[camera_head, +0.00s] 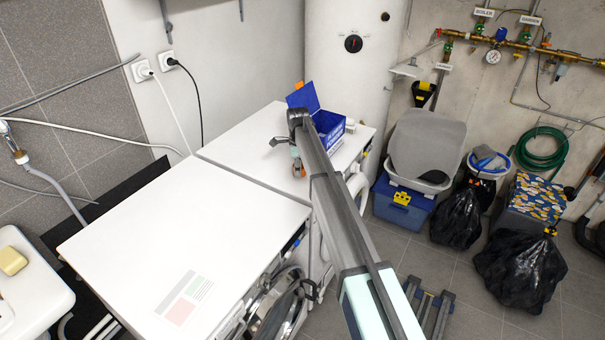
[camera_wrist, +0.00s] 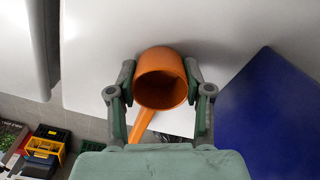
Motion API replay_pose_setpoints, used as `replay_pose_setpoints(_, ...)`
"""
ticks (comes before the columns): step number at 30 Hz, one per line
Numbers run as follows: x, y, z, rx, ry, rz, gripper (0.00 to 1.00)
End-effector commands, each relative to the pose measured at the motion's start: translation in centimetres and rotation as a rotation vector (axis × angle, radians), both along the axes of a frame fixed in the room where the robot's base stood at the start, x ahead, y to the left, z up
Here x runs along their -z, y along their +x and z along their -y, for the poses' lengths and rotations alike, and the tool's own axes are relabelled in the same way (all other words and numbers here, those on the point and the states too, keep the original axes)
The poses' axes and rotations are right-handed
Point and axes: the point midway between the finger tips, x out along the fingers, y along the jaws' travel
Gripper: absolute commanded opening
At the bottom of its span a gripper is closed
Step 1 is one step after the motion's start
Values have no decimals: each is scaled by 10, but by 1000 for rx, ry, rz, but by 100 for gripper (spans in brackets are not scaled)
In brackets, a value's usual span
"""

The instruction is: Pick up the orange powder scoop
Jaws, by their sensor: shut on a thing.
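The orange powder scoop (camera_wrist: 160,62) is a round cup with its open mouth facing the wrist camera and its handle running down and to the left. My gripper (camera_wrist: 160,72) is shut on the cup, one finger on each side of it. My arm hides part of this area. I cannot tell whether the scoop touches the top.
An open blue powder box (camera_head: 327,122) stands close behind my gripper on the far appliance top (camera_head: 240,150). The near appliance top (camera_head: 170,225) is mostly bare. A white boiler tank (camera_head: 350,70) stands behind. A blue crate (camera_head: 400,205) and black bags (camera_head: 520,268) are on the floor at right.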

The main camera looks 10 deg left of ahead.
Motion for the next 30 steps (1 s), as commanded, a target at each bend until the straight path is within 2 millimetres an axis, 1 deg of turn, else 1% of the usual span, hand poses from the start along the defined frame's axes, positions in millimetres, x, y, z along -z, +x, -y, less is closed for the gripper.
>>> replay_pose_setpoints(8,-3,0,0,0,0,1,16)
replay_pose_setpoints(14,-19,1,0,0,1,2,16)
replay_pose_setpoints(17,-34,1,0,0,1,3,16)
replay_pose_setpoints(20,-55,1,0,0,1,3,16)
replay_pose_setpoints(27,-119,2,-1,0,1,3,16)
replay_pose_setpoints(30,-144,2,-1,0,1,3,16)
